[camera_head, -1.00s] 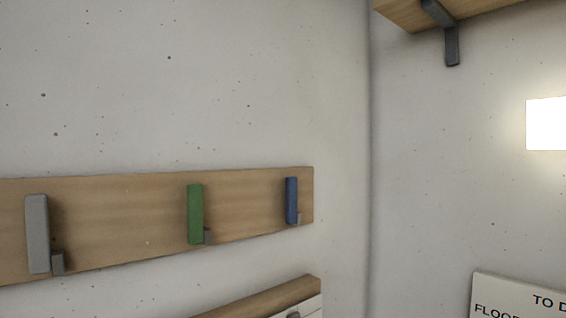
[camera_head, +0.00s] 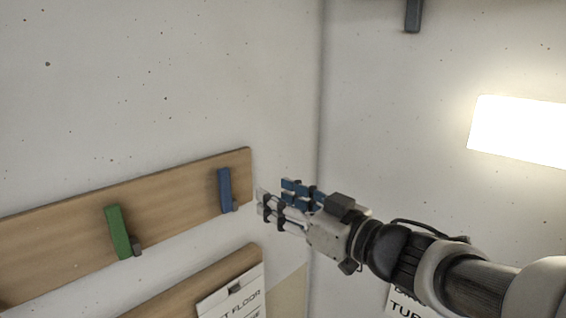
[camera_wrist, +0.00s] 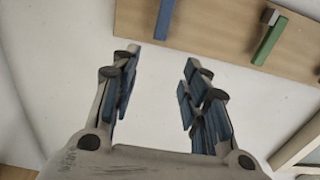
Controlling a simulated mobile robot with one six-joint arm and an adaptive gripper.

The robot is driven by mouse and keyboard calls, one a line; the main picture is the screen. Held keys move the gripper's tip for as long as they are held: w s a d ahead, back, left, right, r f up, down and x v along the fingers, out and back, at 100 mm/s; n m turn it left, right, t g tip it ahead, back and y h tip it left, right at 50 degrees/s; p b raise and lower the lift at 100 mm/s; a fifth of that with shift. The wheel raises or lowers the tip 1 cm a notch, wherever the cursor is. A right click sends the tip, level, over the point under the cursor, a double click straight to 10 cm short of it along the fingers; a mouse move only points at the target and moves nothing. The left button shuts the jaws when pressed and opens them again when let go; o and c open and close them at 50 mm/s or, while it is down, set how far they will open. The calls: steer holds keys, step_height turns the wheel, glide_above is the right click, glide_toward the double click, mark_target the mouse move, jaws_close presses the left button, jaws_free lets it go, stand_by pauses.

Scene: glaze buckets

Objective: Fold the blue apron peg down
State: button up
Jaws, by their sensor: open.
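The blue peg (camera_head: 225,190) stands upright, folded against the wooden board near its right end, with a small grey bracket at its foot. In the wrist view the blue peg (camera_wrist: 165,18) shows at the top, partly cut off by the edge. My gripper (camera_head: 272,196) is to the right of the blue peg, in front of the wall, and apart from it. In the wrist view my gripper (camera_wrist: 160,68) has its blue-padded fingers spread with nothing between them.
A green peg (camera_head: 118,232) stands upright on the same wooden board (camera_head: 170,194), left of the blue one; it also shows in the wrist view (camera_wrist: 268,42). Below is another wooden strip (camera_head: 215,278) with a paper sign. A bright lamp (camera_head: 520,128) is on the right wall.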

mark_target(226, 173)
steer(key=p+x, duration=0.2)
steer(key=x, duration=1.4)
steer(key=shift+w+a, duration=0.15)
steer(key=shift+w, duration=0.15)
jaws_close()
